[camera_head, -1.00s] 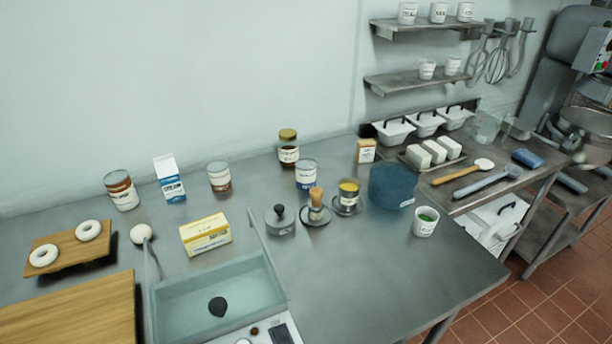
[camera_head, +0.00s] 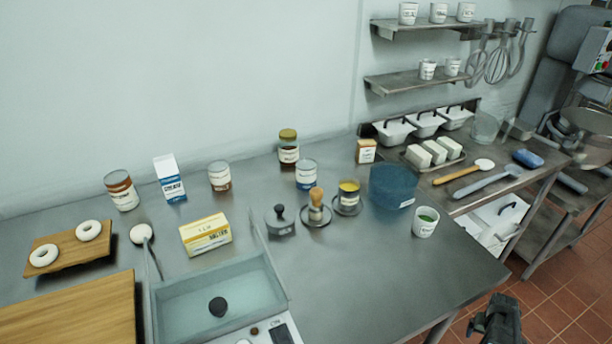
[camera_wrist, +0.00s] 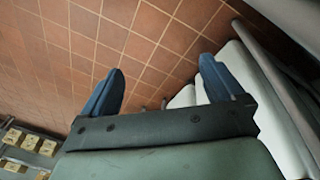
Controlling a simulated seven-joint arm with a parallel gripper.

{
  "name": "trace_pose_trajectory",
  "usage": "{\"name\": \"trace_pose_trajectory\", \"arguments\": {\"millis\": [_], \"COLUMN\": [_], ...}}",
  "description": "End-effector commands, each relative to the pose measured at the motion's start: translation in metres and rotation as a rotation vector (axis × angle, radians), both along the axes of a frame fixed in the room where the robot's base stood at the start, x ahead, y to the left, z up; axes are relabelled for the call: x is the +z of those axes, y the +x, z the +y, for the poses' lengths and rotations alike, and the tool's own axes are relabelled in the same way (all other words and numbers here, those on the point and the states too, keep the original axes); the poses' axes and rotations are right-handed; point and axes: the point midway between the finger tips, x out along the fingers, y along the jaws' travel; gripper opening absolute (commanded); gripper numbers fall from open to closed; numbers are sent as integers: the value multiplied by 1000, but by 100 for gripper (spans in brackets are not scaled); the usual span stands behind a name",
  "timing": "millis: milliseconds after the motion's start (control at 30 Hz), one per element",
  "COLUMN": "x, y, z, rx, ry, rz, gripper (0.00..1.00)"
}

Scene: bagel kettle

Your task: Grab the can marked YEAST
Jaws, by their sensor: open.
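Several cans stand on the steel table, and their labels are too small to read, so I cannot tell which one is marked YEAST. A brown-and-white can (camera_head: 121,191) is at the left. A smaller brown-and-white can (camera_head: 219,177) stands right of the milk carton. A blue-and-white can (camera_head: 306,175) stands near the middle, in front of a dark jar. My gripper (camera_head: 497,312) is at the lower right, over the floor beyond the table edge, far from the cans. In the wrist view its blue fingers (camera_wrist: 161,66) are spread and empty above floor tiles.
A carton (camera_head: 170,180), a yellow box (camera_head: 206,235), a dark jar (camera_head: 288,147), a yellow-topped tin (camera_head: 348,196), a blue bowl (camera_head: 391,187) and a white cup (camera_head: 425,222) crowd the table. A water basin (camera_head: 218,293) is in front. The table's front right is clear.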

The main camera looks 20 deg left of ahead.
Motion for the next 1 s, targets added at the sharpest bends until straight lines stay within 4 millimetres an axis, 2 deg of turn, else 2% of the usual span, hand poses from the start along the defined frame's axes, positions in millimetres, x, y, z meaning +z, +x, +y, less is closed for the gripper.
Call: {"name": "trace_pose_trajectory", "arguments": {"millis": [33,200,367,600,700,833,933,1000], "x": [15,64,116,203,241,293,332,359], "y": [18,60,95,140,158,181,201,217], "z": [-16,-63,-105,-156,-168,-173,-163,-145], "rx": [-6,-21,-30,-32,-24,-7,19,47], "ry": [-18,-77,-136,-220,-252,-282,-294,-292], "rz": [-34,-136,-225,-347,-392,-447,-483,-506], "gripper": [95,95,95,95,95,95,95,95]}}
